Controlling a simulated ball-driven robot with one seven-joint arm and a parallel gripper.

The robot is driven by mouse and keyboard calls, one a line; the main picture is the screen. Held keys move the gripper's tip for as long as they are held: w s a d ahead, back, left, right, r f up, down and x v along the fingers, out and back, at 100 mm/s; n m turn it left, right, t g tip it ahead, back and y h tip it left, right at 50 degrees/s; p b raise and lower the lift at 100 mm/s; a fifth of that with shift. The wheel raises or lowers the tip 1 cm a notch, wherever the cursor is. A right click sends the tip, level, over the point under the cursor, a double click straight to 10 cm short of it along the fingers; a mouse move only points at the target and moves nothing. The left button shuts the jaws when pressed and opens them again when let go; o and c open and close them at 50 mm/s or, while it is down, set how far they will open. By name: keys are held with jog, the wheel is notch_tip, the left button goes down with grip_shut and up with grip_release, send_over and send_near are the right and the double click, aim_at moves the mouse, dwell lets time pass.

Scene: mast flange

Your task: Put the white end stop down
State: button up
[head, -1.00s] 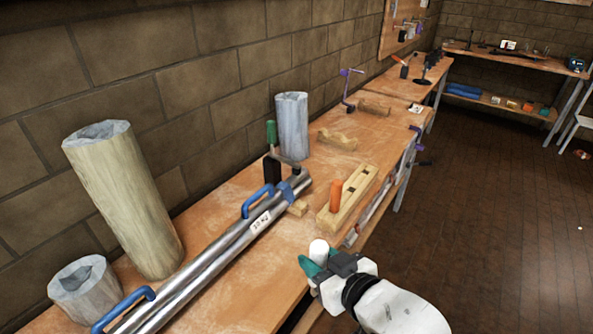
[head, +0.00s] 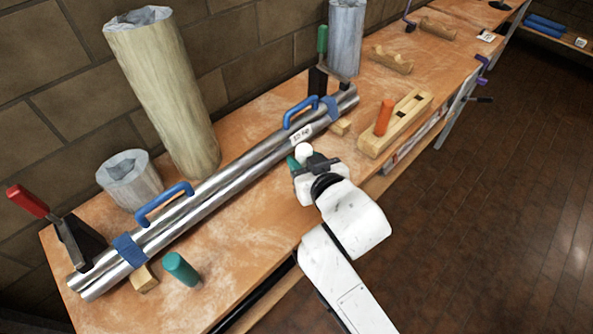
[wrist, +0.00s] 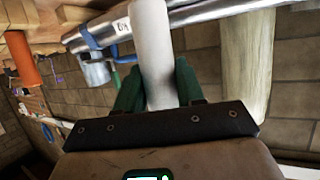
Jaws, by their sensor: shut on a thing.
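The white end stop (head: 304,150) is a short white cylinder held in my gripper (head: 303,161), over the bench in front of the metal tubes. In the wrist view the white end stop (wrist: 151,50) stands between the green fingers of my gripper (wrist: 158,88), which are shut on it. Its lower part is hidden behind the fingers in the head view. I cannot tell whether it touches the bench. An orange cylinder (head: 383,117) stands in a wooden block (head: 408,118) to the right. A green cylinder (head: 181,269) stands on the bench at the front left.
Two long steel tubes (head: 225,190) with blue handles lie along the bench (head: 235,255) on small wood blocks, with clamps at both ends. A tall tan roll (head: 165,95) and grey rolls (head: 130,180) stand behind them. Bare bench lies between the green cylinder and my gripper.

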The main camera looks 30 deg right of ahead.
jog(key=shift+w+a+f, duration=0.25)
jog(key=shift+w+f, duration=0.15)
jog(key=shift+f, duration=0.1)
jog(key=shift+w+a+f, duration=0.2)
jog(key=shift+w+f, duration=0.15)
jog(key=shift+f, duration=0.1)
jog(key=shift+w+f, duration=0.1)
jog(key=shift+f, duration=1.55)
jog(key=shift+f, duration=0.2)
jog(key=o, duration=1.1)
jog(key=b+v, duration=0.1)
jog(key=v, duration=1.1)
jog(key=shift+a+r, duration=0.1)
